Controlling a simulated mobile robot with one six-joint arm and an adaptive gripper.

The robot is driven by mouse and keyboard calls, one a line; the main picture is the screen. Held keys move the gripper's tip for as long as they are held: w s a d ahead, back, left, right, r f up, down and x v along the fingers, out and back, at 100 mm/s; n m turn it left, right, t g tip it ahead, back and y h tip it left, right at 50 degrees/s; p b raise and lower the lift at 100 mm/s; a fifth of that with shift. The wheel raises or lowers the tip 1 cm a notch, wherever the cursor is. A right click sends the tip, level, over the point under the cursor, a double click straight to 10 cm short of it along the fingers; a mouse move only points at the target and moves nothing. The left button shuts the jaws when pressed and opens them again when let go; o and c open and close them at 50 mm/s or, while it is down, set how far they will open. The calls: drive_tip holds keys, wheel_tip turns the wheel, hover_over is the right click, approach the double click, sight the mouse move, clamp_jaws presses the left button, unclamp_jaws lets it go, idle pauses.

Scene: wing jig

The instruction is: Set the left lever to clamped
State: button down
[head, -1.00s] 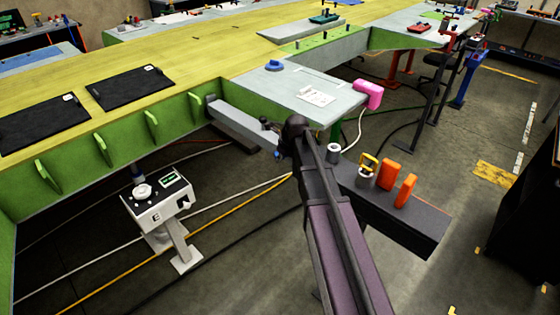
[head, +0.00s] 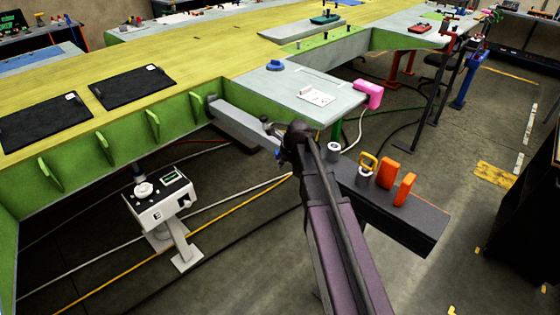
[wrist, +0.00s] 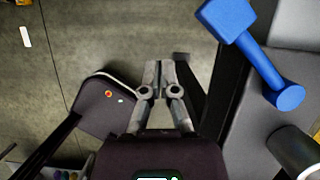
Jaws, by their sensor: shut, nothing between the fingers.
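A blue lever-like piece with a block and a round-ended bar (wrist: 262,68) lies at the upper right of the wrist view. I cannot tell for certain that it is the left lever, nor which setting it has. My gripper (wrist: 158,76) is shut and empty, to the left of the blue piece and apart from it in the picture. In the head view my arm hides the gripper. A small blue spot (head: 278,154) shows beside the arm, at the end of the grey beam (head: 243,124).
A grey surface (wrist: 240,150) and a metal cylinder (wrist: 298,150) are at the right of the wrist view. A dark shelf (head: 420,228) holds orange pieces (head: 397,186) and cups. A white machine (head: 160,205) stands left.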

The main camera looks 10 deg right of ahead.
drive_tip(key=s+r+p, duration=0.3)
drive_tip(key=r+p, duration=0.6)
drive_tip(key=shift+s+r, duration=0.15)
drive_tip(key=shift+s, duration=0.2)
drive_tip(key=shift+a, duration=0.1)
idle(0.6)
drive_tip(key=s+f+n+g+h+b, duration=0.1)
drive_tip(key=s+f+n+b, duration=0.1)
drive_tip(key=s+n, duration=0.7)
drive_tip(key=s+f+n+g+h+b, duration=0.1)
drive_tip(key=s+f+n, duration=0.3)
drive_tip(key=s+n, duration=0.5)
drive_tip(key=n+g+b, duration=0.1)
drive_tip(key=n, duration=0.9)
drive_tip(key=shift+a+h+b, duration=0.3)
drive_tip(key=shift+a+h, duration=0.1)
